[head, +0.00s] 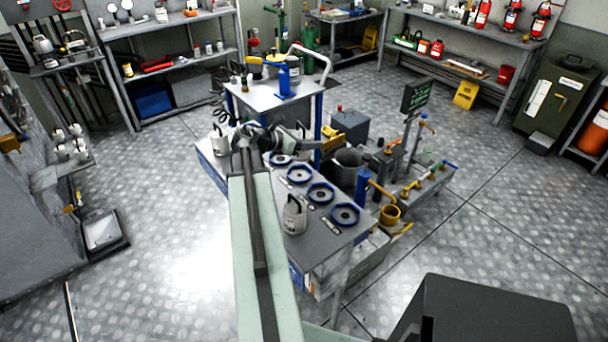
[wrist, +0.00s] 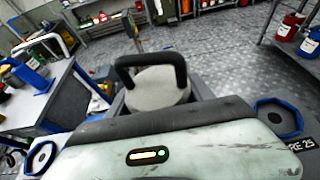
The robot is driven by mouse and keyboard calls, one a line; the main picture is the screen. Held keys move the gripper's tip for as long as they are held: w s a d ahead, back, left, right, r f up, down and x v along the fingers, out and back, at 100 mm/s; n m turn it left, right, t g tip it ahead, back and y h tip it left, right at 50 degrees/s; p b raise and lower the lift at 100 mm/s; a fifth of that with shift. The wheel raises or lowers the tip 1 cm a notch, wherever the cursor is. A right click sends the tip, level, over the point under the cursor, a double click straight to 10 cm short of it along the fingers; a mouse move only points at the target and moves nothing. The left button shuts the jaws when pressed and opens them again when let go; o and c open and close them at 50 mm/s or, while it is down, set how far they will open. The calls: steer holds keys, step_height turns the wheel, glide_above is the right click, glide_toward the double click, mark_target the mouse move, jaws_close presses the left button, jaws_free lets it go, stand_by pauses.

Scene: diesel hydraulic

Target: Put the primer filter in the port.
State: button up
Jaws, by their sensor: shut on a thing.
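My gripper (head: 287,138) is over the far part of the grey bench, at the end of my outstretched arm. The wrist view shows a blue-ringed port (wrist: 278,116) at right. I cannot tell which port is the primer one, or whether the filter touches the bench.
A grey canister (head: 295,216) stands near the bench front, and another canister (head: 219,139) at its far left. A grey bucket (head: 348,162) and piping with valves (head: 425,180) are at the right.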

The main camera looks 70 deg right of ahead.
steer(key=f+n+t+b, duration=0.1)
steer(key=f+b, duration=0.2)
steer(key=w+d+f+n+t+h+b, duration=0.1)
steer(key=f+b, duration=0.2)
steer(key=f+t+b, duration=0.1)
steer(key=f+b, duration=0.3)
steer(key=shift+w+d+n, duration=0.25)
steer(key=shift+d+n, duration=0.05)
steer(key=shift+n, duration=0.1)
steer(key=shift+r, duration=0.1)
steer(key=o, duration=1.6)
steer(key=shift+o, duration=0.2)
